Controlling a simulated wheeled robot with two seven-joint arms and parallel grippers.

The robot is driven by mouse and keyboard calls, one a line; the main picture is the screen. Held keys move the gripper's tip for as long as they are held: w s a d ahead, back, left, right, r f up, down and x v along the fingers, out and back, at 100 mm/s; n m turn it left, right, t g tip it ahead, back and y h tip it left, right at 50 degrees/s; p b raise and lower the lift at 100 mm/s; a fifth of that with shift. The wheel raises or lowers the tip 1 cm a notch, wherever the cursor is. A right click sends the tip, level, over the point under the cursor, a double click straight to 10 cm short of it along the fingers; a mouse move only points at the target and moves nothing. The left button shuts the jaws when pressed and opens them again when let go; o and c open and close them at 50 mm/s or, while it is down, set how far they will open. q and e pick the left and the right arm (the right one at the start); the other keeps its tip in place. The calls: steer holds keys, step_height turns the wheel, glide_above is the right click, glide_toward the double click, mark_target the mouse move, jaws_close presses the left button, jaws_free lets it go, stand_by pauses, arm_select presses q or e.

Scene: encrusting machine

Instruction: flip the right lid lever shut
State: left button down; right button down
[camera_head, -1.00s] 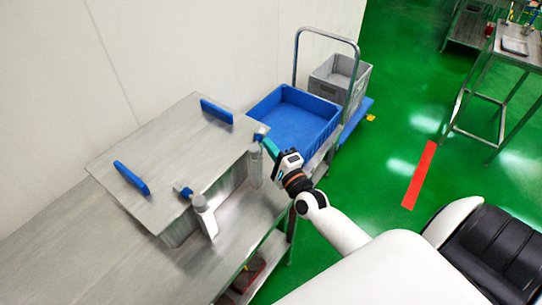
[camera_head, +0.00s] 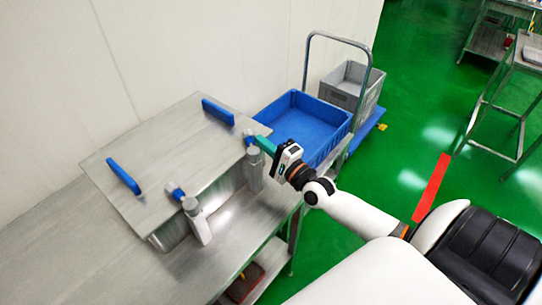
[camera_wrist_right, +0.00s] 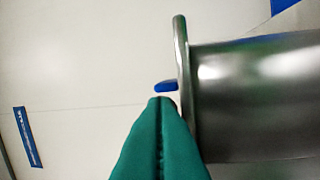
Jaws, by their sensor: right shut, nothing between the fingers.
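The steel machine's flat lid (camera_head: 165,160) carries two blue handles, the left one (camera_head: 123,176) and the right one (camera_head: 217,111). The right lid lever (camera_head: 254,168) is a grey post with a blue tip at the lid's front edge, near the right corner. The left lid lever (camera_head: 195,214) stands at the same edge, also blue-tipped. My right gripper (camera_head: 263,143) has its teal fingers shut and empty, close beside the right lever's top. In the right wrist view the shut fingers (camera_wrist_right: 160,110) sit beside a grey metal cylinder (camera_wrist_right: 255,95); contact is unclear. My left gripper is out of view.
The machine stands on a steel table (camera_head: 75,235) against a white wall. A blue tub (camera_head: 305,125) lies just behind my right gripper, with a grey crate (camera_head: 350,85) on a trolley beyond it.

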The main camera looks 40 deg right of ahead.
steer(key=shift+w+a, duration=0.1)
steer(key=shift+w, duration=0.3)
steer(key=shift+w+a, duration=0.15)
steer(key=shift+w, duration=0.05)
stand_by(0.9)
steer(key=s+d+f+b, duration=0.1)
steer(key=s+b, duration=0.1)
steer(key=s, duration=0.9)
steer(key=shift+s+d+f, duration=0.3)
steer(key=shift+s+f, duration=0.05)
steer(key=shift+s, duration=0.05)
